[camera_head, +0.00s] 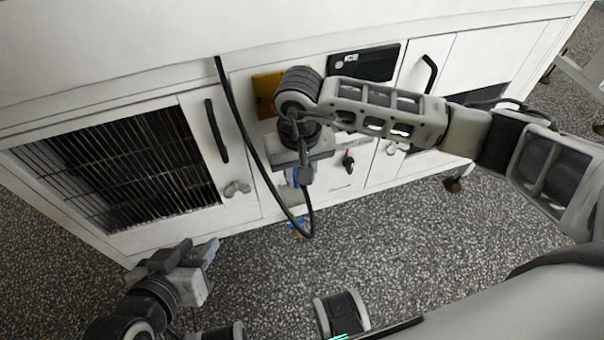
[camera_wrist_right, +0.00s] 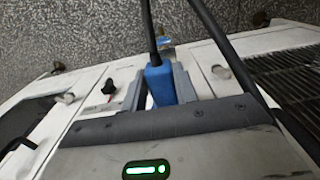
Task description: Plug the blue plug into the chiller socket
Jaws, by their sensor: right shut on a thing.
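The blue plug (camera_wrist_right: 160,83) is between the fingers of my right gripper (camera_wrist_right: 158,90) in the right wrist view, with its black cable (camera_wrist_right: 149,25) leaving its far end. In the head view the right gripper (camera_head: 304,175) hangs in front of the white cabinet and mostly covers the plug (camera_head: 292,176). The cable loops below it and rises to the cabinet's top edge. My left gripper (camera_head: 203,244) is empty and open at the lower left, away from the plug. I cannot make out the chiller socket for certain; a yellow plate (camera_head: 264,94) is partly hidden behind the right arm.
The white cabinet (camera_head: 240,200) has a dark grille (camera_head: 130,170), black door handles (camera_head: 216,130) and a black display panel (camera_head: 364,64). A red-and-black knob (camera_head: 348,162) is right of the right gripper. A small blue and yellow item (camera_head: 297,224) shows below. Speckled floor (camera_head: 400,240) in front is clear.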

